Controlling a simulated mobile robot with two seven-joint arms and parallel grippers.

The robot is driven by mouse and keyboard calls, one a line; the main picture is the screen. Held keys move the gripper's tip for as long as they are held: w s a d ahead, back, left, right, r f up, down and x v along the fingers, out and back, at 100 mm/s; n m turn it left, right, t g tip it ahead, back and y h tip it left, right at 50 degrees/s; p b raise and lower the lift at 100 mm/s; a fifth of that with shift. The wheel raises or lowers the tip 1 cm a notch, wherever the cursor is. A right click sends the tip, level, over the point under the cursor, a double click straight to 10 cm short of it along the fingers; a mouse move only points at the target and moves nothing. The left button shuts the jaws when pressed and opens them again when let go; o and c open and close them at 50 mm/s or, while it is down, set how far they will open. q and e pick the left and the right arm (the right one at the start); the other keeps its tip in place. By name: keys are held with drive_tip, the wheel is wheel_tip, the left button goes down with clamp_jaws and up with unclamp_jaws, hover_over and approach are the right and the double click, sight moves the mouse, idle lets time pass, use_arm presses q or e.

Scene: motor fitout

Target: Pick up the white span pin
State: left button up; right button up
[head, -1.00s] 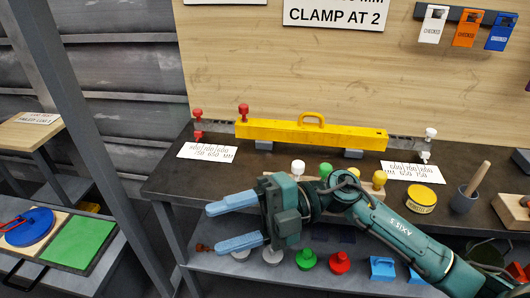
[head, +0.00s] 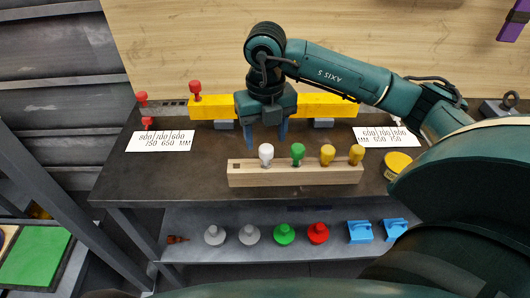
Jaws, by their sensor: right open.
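My left gripper is not in view.
The yellow beam (head: 335,106) with a red pin (head: 195,90) lies behind my right gripper. Printed cards (head: 160,141) lie at both sides. A yellow tin (head: 397,163) stands right of the block. Grey, green and red knobbed pieces (head: 284,234) sit on the lower shelf.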

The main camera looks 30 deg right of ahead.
sight(266, 148)
drive_tip(key=shift+d+f+p, duration=0.15)
drive_tip(key=shift+f+p, duration=0.45)
drive_tip(key=shift+f, duration=2.8)
drive_tip(key=shift+w, duration=0.1)
drive_tip(key=c, duration=1.1)
drive_tip(key=shift+o, duration=0.2)
drive_tip(key=shift+r, duration=0.1)
